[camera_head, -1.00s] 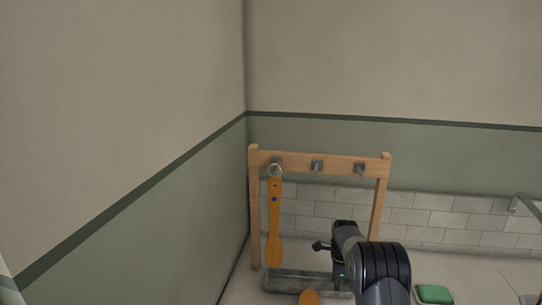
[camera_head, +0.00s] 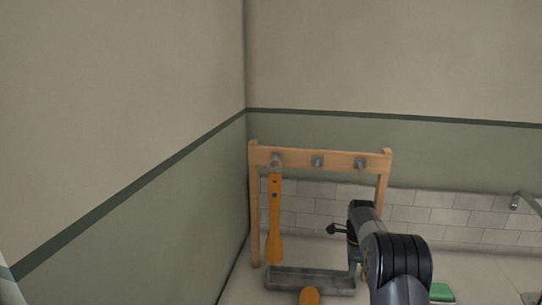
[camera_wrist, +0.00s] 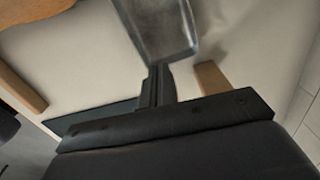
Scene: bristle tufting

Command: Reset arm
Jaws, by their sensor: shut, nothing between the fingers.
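My gripper (camera_head: 335,230) is shut and empty. In the head view it points left, in front of the right part of a wooden rack (camera_head: 340,160) and above a grey tray (camera_head: 300,276). In the wrist view the shut dark fingers (camera_wrist: 158,82) show in the middle, with the grey tray (camera_wrist: 160,28) beyond them. An orange-brown wooden paddle-shaped tool (camera_head: 275,215) hangs upright from the rack's left hook, apart from my gripper. My arm hides part of the rack's right post.
The rack's middle hook (camera_head: 317,162) and right hook (camera_head: 359,163) are bare. A rounded orange-brown end (camera_head: 309,297) shows at the bottom edge. A green block (camera_head: 441,292) lies right of my arm, partly hidden. A metal spout (camera_head: 522,198) stands at right. A wall closes the left side.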

